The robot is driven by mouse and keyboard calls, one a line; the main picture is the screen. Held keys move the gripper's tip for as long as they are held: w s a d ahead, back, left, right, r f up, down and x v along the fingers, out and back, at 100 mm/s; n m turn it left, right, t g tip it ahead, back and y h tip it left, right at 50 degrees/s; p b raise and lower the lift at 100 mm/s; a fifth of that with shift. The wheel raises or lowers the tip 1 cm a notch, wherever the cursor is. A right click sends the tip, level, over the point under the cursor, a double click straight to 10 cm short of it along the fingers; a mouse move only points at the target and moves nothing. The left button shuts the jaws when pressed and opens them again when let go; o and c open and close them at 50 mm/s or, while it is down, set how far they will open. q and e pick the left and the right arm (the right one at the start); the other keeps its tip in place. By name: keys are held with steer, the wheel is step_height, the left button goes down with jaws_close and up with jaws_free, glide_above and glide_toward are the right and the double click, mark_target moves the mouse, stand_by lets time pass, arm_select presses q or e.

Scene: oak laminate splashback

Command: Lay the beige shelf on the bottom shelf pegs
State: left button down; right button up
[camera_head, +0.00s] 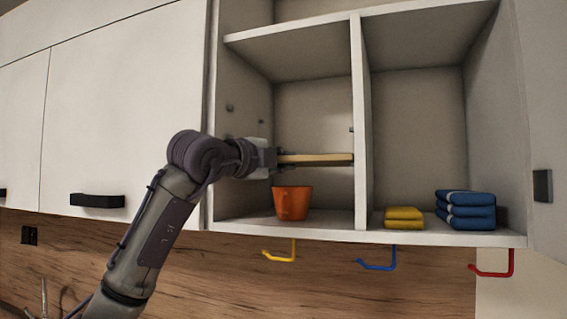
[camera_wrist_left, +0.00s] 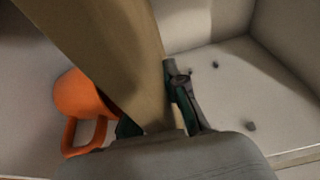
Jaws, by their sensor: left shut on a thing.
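The beige shelf (camera_head: 315,159) is a flat board, held roughly level inside the left open compartment of the wall cabinet. My left gripper (camera_head: 268,159) is shut on its left end. The shelf also crosses the left wrist view (camera_wrist_left: 110,50), between the gripper's fingers (camera_wrist_left: 155,118). Its right end appears close to the middle divider; I cannot tell whether it touches. Small shelf pegs (camera_head: 229,108) show on the compartment's left wall, and one peg (camera_head: 350,129) on the divider above the board. Pegs (camera_wrist_left: 250,126) also show in the left wrist view. Whether the board rests on any peg is unclear.
An orange mug (camera_head: 292,204) stands on the compartment floor below the board. Yellow cloths (camera_head: 404,218) and blue folded towels (camera_head: 466,211) lie right of the divider (camera_head: 360,120). Yellow (camera_head: 281,257), blue (camera_head: 378,265) and red hooks (camera_head: 494,272) hang below the cabinet.

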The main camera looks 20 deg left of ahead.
arm_select(q)
steer(key=shift+r, duration=0.1)
stand_by(0.3)
steer(key=c, duration=1.1)
jaws_free()
steer(key=shift+s, duration=0.1)
steer(key=shift+c, duration=0.2)
steer(key=v, duration=1.2)
